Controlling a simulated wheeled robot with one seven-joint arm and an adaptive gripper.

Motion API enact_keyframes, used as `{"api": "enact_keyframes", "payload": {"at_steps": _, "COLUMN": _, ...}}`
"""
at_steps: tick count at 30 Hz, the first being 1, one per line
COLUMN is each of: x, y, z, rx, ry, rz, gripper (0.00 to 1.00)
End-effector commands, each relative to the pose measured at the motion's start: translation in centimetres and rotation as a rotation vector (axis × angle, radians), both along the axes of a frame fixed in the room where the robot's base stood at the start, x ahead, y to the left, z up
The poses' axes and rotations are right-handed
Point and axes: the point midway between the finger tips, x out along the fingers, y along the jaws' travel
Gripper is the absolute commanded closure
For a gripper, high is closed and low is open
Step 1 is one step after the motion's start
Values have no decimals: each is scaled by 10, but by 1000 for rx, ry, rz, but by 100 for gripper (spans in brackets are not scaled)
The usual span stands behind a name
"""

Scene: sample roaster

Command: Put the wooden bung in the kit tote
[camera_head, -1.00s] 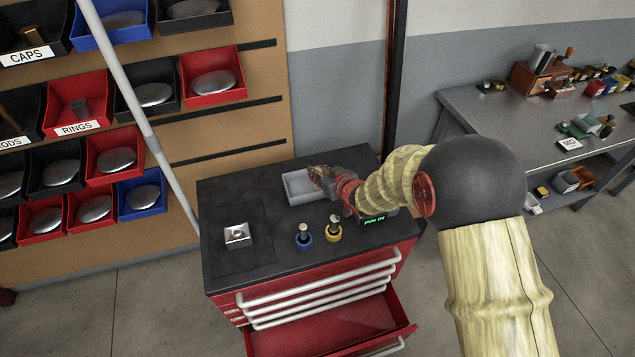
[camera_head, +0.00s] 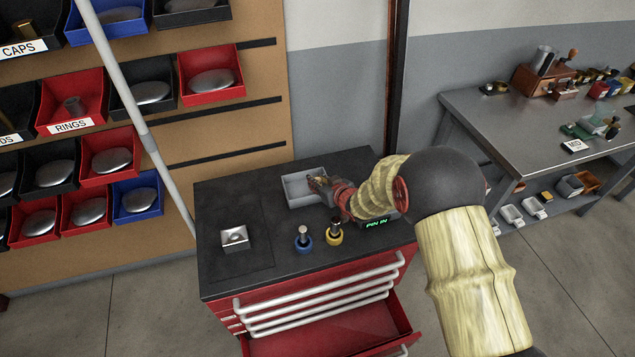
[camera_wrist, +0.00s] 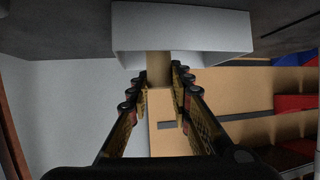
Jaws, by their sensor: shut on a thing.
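The wooden bung (camera_wrist: 159,69) is a small tan piece between my fingertips in the wrist view. My gripper (camera_head: 318,182) is shut on it; the fingertips also show in the wrist view (camera_wrist: 158,82). The kit tote appears to be the pale grey open tray (camera_head: 290,190) on the cabinet top. In the wrist view its pale wall (camera_wrist: 215,32) lies just beyond the bung, which overlaps its edge. In the head view my gripper is at the tray's right side. The bung is too small to make out there, and I cannot tell whether it touches the tray.
The black cabinet top (camera_head: 225,195) also holds a square metal piece (camera_head: 235,238), a blue-based tool (camera_head: 303,240) and a yellow-based tool (camera_head: 335,232). A red drawer (camera_head: 340,335) stands open below. Bins (camera_head: 210,75) line the left wall; a grey bench (camera_head: 480,115) stands right.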

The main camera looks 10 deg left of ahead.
Motion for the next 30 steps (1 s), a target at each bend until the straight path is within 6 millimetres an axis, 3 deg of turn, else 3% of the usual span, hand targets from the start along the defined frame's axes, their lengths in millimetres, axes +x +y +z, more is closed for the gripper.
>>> {"api": "enact_keyframes", "payload": {"at_steps": 6, "x": 0, "y": 0, "z": -3, "rx": 0, "ry": 0, "rz": 0, "gripper": 100}}
{"api": "enact_keyframes", "payload": {"at_steps": 7, "x": 0, "y": 0, "z": -3, "rx": 0, "ry": 0, "rz": 0, "gripper": 79}}
{"api": "enact_keyframes", "payload": {"at_steps": 16, "x": 0, "y": 0, "z": -2, "rx": 0, "ry": 0, "rz": 0, "gripper": 62}}
{"api": "enact_keyframes", "payload": {"at_steps": 30, "x": -7, "y": -6, "z": 8, "rx": 0, "ry": -1, "rz": -1, "gripper": 61}}
